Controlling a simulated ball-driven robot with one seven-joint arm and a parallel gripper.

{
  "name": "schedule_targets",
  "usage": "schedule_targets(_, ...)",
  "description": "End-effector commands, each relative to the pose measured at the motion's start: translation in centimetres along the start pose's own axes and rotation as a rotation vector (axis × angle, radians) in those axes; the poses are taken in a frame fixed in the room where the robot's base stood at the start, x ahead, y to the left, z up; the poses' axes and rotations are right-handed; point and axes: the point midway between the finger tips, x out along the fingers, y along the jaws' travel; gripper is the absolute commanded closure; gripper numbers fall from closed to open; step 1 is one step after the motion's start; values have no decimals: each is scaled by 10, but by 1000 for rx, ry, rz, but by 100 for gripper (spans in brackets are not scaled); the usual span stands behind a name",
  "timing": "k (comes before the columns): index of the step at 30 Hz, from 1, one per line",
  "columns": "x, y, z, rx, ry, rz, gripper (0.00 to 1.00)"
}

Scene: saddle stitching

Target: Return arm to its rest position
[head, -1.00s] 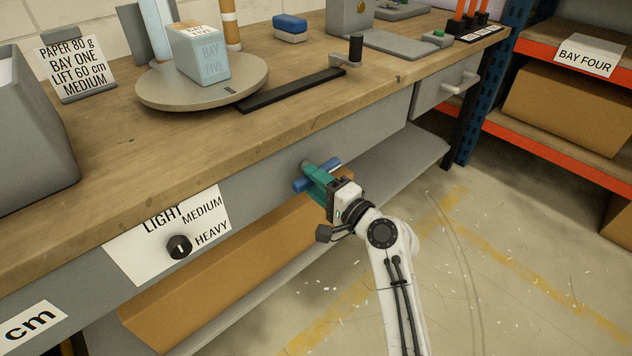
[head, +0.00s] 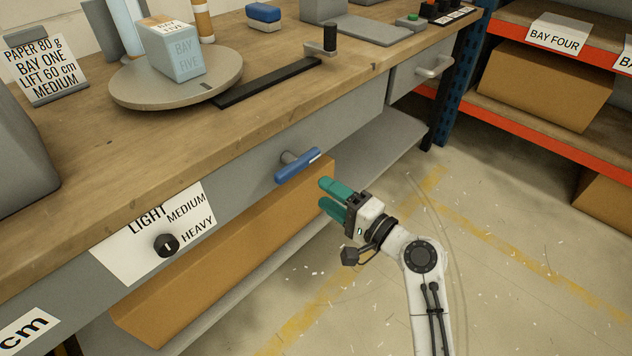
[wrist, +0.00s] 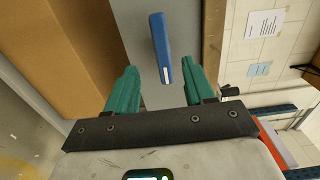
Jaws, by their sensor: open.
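My gripper (head: 327,197) has teal fingers and is open and empty. In the head view it is in front of the bench, a little below and to the right of a blue handle (head: 298,166). The handle sits on a short grey stem on the grey front of the bench and is tilted, its right end higher. In the wrist view the handle (wrist: 161,48) lies ahead, between the lines of the two spread fingers, and apart from them.
A cardboard box (head: 230,255) is under the bench. A dial (head: 166,244) is on the bench front. A turntable (head: 135,95) carries a box marked BAY FIVE (head: 176,50). Shelving (head: 530,140) stands at right. The floor (head: 500,270) around my arm is clear except for paper scraps.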

Motion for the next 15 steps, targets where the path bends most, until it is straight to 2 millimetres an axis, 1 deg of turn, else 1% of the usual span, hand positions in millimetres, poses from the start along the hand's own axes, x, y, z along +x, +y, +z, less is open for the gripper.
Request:
schedule_targets(1, -5, 0, 0, 0, 1, 1, 47)
schedule_targets(4, -9, 0, 0, 1, 0, 0, 47)
schedule_targets(15, -10, 0, 0, 0, 0, 0, 47)
